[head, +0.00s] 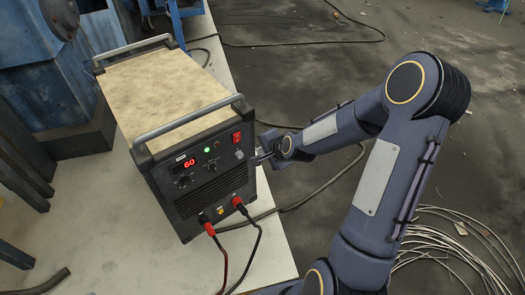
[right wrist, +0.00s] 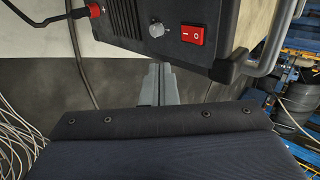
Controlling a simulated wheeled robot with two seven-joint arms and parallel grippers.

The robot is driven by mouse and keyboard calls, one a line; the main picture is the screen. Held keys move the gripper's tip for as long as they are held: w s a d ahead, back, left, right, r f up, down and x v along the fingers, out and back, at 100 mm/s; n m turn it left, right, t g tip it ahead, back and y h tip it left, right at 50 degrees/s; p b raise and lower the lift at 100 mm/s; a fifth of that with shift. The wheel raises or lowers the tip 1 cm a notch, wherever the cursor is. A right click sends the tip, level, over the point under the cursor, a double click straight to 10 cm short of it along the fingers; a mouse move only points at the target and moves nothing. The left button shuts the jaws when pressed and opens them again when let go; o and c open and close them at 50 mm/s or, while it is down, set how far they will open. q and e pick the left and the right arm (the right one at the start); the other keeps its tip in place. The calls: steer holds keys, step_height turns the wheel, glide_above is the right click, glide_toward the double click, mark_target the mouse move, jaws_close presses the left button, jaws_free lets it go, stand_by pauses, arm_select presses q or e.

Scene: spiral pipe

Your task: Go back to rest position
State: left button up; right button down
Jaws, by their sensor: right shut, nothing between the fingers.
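My right gripper (head: 262,155) is shut and empty, at the right edge of a welding machine's front panel. Its narrow closed fingers (right wrist: 158,84) show in the right wrist view, pointing toward the machine, just below its knob and red switch. I cannot tell whether they touch it. The welding machine (head: 215,180) is a black box with a tan top and two silver handles. Its display reads 60 in red and a green light is lit. The red switch (head: 236,138) also shows in the right wrist view (right wrist: 192,35). My left gripper is not in view.
The machine stands on a pale table (head: 110,235), with blue machinery (head: 50,85) behind it at the left. Two cables with red plugs (head: 209,229) hang from its front. A coil of wire (head: 450,245) lies on the dark floor at the right.

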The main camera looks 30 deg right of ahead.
stand_by(0.3)
steer(key=s+a+r+n+g, duration=0.1)
steer(key=s+r+n, duration=0.3)
steer(key=s, duration=0.5)
steer(key=s+a+r+n+g+y, duration=0.1)
steer(key=s+a+r+n, duration=0.3)
steer(key=s, duration=0.5)
steer(key=s+a+r+n+g+y, duration=0.1)
steer(key=s+a+r+n, duration=0.2)
steer(key=s+r+n, duration=0.3)
steer(key=s, duration=0.3)
steer(key=shift+a+n, duration=0.25)
steer(key=shift+n, duration=0.05)
steer(key=shift+s+r, duration=0.1)
